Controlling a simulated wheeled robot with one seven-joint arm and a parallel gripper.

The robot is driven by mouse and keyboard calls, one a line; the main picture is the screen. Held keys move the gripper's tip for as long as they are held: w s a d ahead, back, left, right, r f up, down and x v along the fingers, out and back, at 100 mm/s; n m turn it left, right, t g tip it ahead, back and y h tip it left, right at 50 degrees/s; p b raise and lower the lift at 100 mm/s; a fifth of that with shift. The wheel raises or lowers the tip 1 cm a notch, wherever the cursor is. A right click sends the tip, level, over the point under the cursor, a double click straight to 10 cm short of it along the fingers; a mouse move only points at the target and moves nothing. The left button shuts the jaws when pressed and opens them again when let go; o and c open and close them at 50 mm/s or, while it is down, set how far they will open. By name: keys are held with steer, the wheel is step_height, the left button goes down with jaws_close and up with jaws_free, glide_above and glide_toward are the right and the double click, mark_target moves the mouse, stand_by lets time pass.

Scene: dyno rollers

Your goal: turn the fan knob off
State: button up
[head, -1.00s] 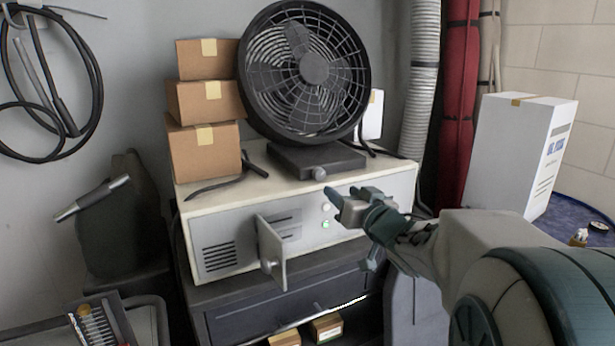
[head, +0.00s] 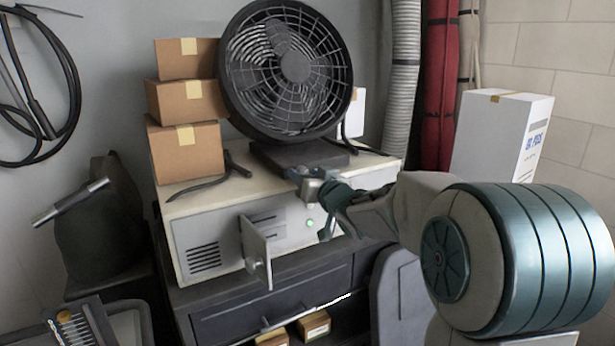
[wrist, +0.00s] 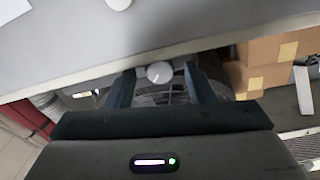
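The black fan (head: 290,70) stands upright on a beige cabinet, with its dark base (head: 275,158) near the cabinet's front edge. In the wrist view a round pale-grey knob (wrist: 159,72) with a line mark sits between my fingers, and part of the fan's grille shows beyond it. My gripper (head: 306,180) is at the front of the fan base; in the wrist view it (wrist: 159,76) is open, a finger on each side of the knob. Gaps show between knob and fingers. In the head view my gripper mostly covers the knob.
The beige cabinet (head: 190,208) has a small door (head: 256,250) standing open at its front and a lit green light (head: 309,223). Stacked cardboard boxes (head: 186,150) stand left of the fan. A white box (head: 500,135) stands at the right.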

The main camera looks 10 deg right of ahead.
steer(key=c, duration=0.9)
steer(key=shift+f+n+b, duration=0.2)
steer(key=shift+n+b, duration=0.8)
steer(key=shift+c, duration=0.2)
steer(key=shift+r+n+b, duration=0.15)
steer(key=shift+n+b, duration=0.15)
steer(key=shift+n, duration=0.3)
steer(key=o, duration=1)
steer(key=shift+s, duration=0.15)
steer(key=v, duration=1.3)
steer(key=shift+s, duration=0.25)
